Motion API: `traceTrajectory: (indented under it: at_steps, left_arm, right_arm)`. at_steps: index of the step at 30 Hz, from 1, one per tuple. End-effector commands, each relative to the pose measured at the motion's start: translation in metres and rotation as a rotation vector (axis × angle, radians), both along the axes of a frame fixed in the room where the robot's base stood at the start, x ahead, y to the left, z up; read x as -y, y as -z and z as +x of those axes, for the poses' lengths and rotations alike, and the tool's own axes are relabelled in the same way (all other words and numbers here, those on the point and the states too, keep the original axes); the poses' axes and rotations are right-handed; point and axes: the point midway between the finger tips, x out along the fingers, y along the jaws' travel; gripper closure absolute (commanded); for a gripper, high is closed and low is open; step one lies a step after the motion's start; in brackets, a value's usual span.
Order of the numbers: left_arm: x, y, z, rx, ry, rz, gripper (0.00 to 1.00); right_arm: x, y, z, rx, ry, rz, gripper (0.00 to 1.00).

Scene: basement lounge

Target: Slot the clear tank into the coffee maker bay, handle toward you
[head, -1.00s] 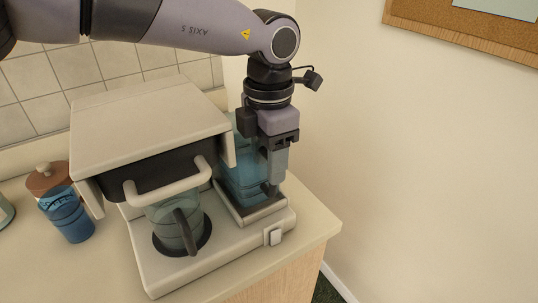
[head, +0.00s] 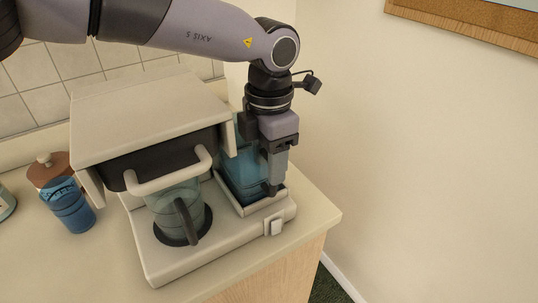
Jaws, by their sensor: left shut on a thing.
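The coffee maker (head: 150,115) is a beige machine on the counter, with a glass carafe (head: 165,212) under its front. The clear tank (head: 240,174) is bluish and see-through. It stands upright at the machine's right side, over the bay (head: 262,206), a dark recess with a pale rim. My left gripper (head: 272,188) comes down from above and is shut on the tank at its front right side, where the handle is mostly hidden by the fingers. The tank's lower end appears inside the bay's rim; whether it rests on the floor is hard to tell. My right gripper is not in view.
A blue cup (head: 70,208) and a brown-lidded jar (head: 45,168) stand on the counter to the left. A switch (head: 274,227) is on the machine's front right. The counter's right edge (head: 325,222) and the bare wall (head: 420,150) lie to the right.

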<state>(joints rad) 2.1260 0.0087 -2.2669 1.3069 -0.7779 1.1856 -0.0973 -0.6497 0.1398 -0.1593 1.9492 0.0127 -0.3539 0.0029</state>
Motion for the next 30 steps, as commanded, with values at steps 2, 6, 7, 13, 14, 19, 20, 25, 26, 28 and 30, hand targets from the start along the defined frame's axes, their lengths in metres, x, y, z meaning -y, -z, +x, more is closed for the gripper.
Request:
traceTrajectory:
  at_steps: [2,6,7,13,14,19,20,25,26,28,30]
  left_arm:
    - [0.0001,-0.0009,0.0006,0.003,0.000,-0.001,1.00]
    - [0.0001,-0.0009,0.0006,0.003,0.000,-0.001,1.00]
    - [0.0001,-0.0010,0.0006,0.003,0.000,-0.001,1.00]
    - [0.0001,-0.0007,0.0004,0.002,0.000,0.000,0.21]
    - [0.0001,-0.0006,0.0004,0.001,0.000,0.000,0.21]
    - [-0.0001,0.0011,-0.0004,-0.002,0.000,0.001,0.00]
    - [-0.0001,0.0010,-0.0004,-0.002,0.000,0.001,0.00]
    - [0.0000,0.0006,-0.0002,-0.001,0.000,0.001,0.00]
    - [0.0000,0.0005,-0.0001,-0.001,0.000,0.001,0.00]
    - [0.0001,0.0004,-0.0001,0.000,0.000,0.000,0.00]
    - [0.0000,0.0003,0.0000,0.000,0.000,0.000,0.00]
  right_arm:
    - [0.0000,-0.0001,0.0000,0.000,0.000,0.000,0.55]
    - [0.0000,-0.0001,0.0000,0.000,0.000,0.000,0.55]
    - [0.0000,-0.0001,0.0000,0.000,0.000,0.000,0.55]
    - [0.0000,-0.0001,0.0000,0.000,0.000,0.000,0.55]
    - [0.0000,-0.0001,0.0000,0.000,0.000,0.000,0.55]
    - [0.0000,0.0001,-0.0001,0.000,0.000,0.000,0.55]
    - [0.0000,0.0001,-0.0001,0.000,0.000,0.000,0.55]
    - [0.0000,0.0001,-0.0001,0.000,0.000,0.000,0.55]
    - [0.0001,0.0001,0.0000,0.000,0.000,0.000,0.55]
    - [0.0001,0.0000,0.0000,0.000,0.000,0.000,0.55]
    - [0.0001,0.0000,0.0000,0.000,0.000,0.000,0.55]
